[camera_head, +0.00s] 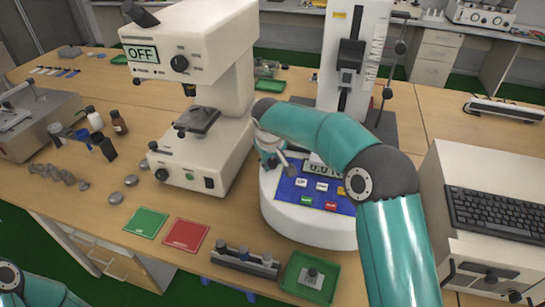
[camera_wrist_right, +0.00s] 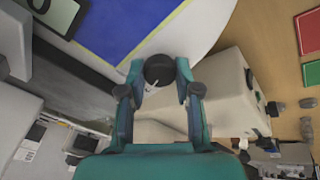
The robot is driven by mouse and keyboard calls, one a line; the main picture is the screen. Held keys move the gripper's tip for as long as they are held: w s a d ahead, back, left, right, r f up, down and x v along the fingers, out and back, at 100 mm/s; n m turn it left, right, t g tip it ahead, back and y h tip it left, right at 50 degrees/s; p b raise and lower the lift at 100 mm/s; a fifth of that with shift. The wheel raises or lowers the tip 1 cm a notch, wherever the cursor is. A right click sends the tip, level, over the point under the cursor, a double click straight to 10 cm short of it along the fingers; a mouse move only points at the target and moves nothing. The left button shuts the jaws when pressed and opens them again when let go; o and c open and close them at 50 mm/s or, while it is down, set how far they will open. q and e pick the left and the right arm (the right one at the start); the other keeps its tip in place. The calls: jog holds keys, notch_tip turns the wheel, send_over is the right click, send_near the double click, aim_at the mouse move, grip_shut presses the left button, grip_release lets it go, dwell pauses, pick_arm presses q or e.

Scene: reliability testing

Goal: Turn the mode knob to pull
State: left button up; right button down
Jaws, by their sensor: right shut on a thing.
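The mode knob (camera_wrist_right: 158,69) is round and black with a pale pointer mark, seen in the right wrist view. It sits beside the blue panel of the white round-based tester (camera_head: 313,226). My right gripper (camera_wrist_right: 160,77) has its two teal fingers on opposite sides of the knob, shut on it. In the head view my right gripper (camera_head: 271,160) is at the panel's upper left edge, and my forearm covers part of the tester. The knob is mostly hidden there, and I cannot read its mode labels. My left gripper is out of view; only part of my left arm shows at the lower left.
A white microscope-like tester (camera_head: 200,155) with an OFF display stands close left of my right gripper. Green (camera_head: 146,223) and red (camera_head: 186,234) mats and a green tray (camera_head: 310,277) lie in front. A keyboard (camera_head: 500,213) on a white cabinet is at right.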

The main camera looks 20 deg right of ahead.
jog(key=shift+n+p, duration=0.7)
jog(key=shift+n, duration=0.8)
jog(key=c, duration=0.8)
grip_release()
jog(key=shift+r, duration=0.1)
jog(key=v, duration=1.1)
jog(key=shift+s+r, duration=0.2)
jog(key=shift+r, duration=0.15)
